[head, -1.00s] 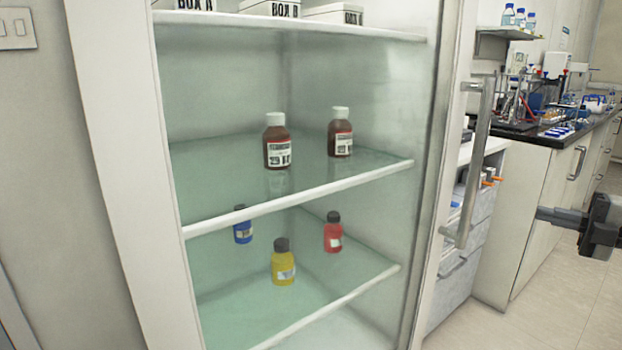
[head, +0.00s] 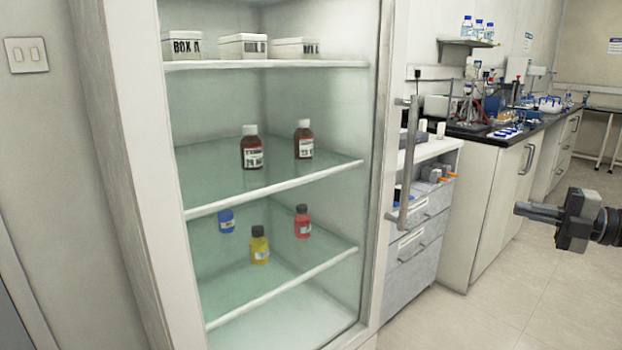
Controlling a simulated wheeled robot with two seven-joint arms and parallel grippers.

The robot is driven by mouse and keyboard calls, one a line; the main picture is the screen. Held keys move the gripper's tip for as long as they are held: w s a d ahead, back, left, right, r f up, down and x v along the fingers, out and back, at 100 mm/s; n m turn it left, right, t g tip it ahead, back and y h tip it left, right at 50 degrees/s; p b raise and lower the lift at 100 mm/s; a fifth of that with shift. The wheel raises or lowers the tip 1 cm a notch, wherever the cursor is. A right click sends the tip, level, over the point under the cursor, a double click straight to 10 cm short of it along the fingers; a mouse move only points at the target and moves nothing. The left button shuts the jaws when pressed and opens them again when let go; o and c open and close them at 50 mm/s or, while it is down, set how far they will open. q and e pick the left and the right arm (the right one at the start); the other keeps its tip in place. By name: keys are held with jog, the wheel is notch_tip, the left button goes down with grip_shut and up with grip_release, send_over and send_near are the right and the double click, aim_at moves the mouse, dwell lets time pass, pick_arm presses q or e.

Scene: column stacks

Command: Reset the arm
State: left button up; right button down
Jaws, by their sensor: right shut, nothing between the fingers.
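My right gripper (head: 537,211) is at the right edge of the head view, pointing left. Its fingers are shut with nothing between them. It hangs in free air over the floor, apart from the cabinet and the counter. My left gripper is not in view.
A glass-fronted cabinet (head: 372,200) with a long vertical handle (head: 408,165) stands at the left. Its shelves hold white boxes, two brown bottles (head: 251,150) and small coloured bottles. Drawers (head: 418,245) and a lab counter (head: 497,205) stand right of it. The floor (head: 520,310) at front right is clear.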

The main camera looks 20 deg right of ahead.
jog(key=w+a+f+m+t+h+p, duration=0.15)
jog(key=a+f+m, duration=0.35)
jog(key=a+f, duration=0.55)
jog(key=w+a+f+m+t+h+p, duration=0.1)
jog(key=w+a+f+m+p, duration=0.2)
jog(key=a+f, duration=0.75)
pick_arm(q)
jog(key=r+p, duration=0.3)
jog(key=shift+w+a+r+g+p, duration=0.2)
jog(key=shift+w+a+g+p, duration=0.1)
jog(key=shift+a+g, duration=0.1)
pick_arm(e)
jog(key=s+a+f+m+g+h, duration=0.1)
jog(key=s+a+m+g+h, duration=0.4)
jog(key=s+a+m, duration=1.1)
jog(key=s+a, duration=0.6)
jog(key=shift+s+a+f, duration=0.15)
jog(key=shift+s+f, duration=0.15)
jog(key=shift+s, duration=0.05)
jog(key=shift+h, duration=0.25)
